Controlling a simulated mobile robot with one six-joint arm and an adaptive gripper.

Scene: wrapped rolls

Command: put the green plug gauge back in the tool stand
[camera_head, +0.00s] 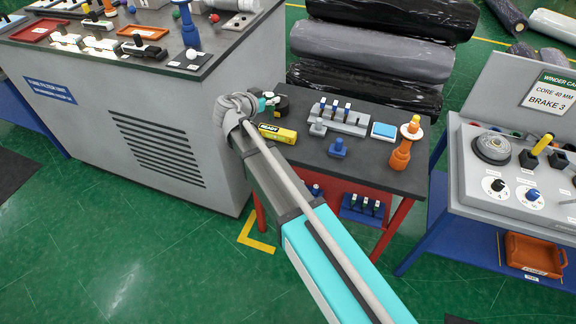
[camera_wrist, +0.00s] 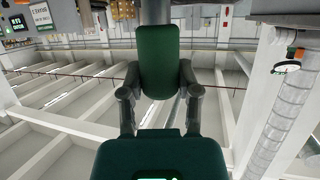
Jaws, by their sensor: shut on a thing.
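In the wrist view my gripper (camera_wrist: 157,98) is shut on a dark green, rounded block, which I take to be the handle of the green plug gauge (camera_wrist: 157,62). In the head view my wrist hides most of the gripper, at the left edge of the dark table, and the gauge cannot be made out. A grey stand (camera_head: 350,126) with several blue-and-white upright tools, likely the tool stand, is on the table to the right of my wrist.
A grey cabinet (camera_head: 110,120) stands left, a control panel (camera_head: 510,185) right. Wrapped rolls (camera_head: 375,60) lie behind.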

